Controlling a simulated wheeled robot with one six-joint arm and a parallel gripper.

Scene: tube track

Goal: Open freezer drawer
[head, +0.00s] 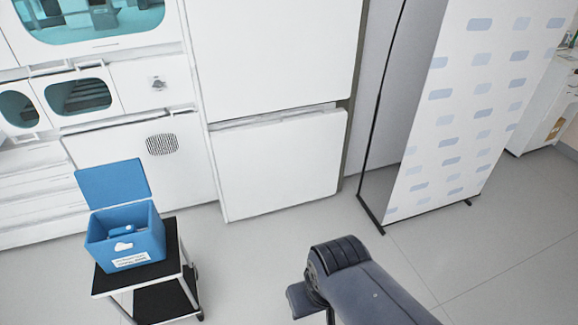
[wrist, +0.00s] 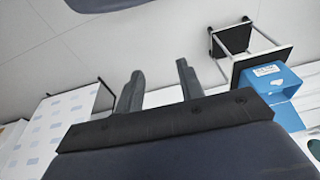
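The freezer drawer (head: 282,168) is the white lower front panel of a tall white cabinet in the head view. It looks shut, with a narrow recessed gap along its top edge. The large white upper door (head: 275,55) above it also looks shut. My gripper (wrist: 160,82) shows in the wrist view with its two dark fingers apart and nothing between them. It is clear of the freezer drawer. In the head view my arm reaches up from the bottom edge, and the gripper fingers are hidden or out of frame.
A cart (head: 178,255) carrying an open blue box (head: 127,240) stands in front at the left. A patterned white banner stand (head: 455,110) stands to the right of the freezer. Grey floor (head: 265,265) is free before the drawer.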

